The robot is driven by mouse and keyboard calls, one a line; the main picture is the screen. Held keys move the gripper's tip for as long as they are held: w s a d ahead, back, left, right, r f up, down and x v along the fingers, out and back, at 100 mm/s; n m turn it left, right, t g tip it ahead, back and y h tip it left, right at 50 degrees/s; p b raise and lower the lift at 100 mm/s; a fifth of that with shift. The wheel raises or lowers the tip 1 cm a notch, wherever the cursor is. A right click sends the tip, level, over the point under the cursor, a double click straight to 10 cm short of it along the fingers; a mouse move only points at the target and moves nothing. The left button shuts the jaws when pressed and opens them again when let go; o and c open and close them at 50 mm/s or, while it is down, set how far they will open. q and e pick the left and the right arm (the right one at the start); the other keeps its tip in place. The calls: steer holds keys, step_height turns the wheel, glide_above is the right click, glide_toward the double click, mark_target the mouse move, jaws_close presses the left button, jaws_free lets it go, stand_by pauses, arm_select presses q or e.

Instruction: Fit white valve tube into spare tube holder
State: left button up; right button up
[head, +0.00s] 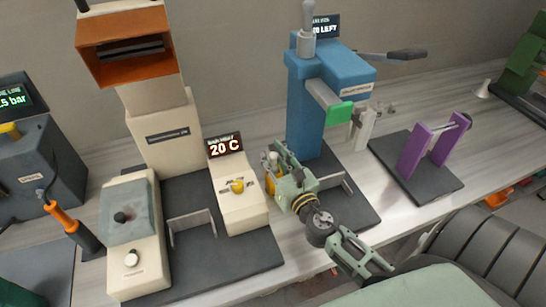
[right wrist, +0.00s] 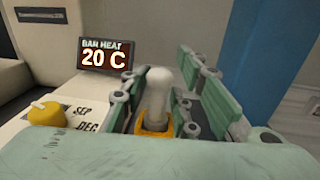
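A white round-topped tube (right wrist: 158,88), which looks like the valve tube, stands upright in a yellow collar (right wrist: 153,127) in the right wrist view. My right gripper (right wrist: 165,80) has a finger on either side of it, with visible gaps, so it looks open around the tube. In the head view my right gripper (head: 278,160) is just right of the cream unit with the 20 C display (head: 224,145). It partly hides the tube and the yellow part (head: 270,184). I cannot tell which part is the spare tube holder. My left gripper is not in view.
A blue machine (head: 305,115) with a green-tipped arm stands right behind my right gripper. A purple two-post stand (head: 413,152) is farther right. A cream machine with an orange hood (head: 125,35) stands left.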

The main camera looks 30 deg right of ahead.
steer(key=shift+o, duration=1)
steer(key=shift+f, duration=0.1)
steer(key=s+a, duration=0.1)
steer(key=s, duration=1.1)
steer(key=shift+a, duration=0.3)
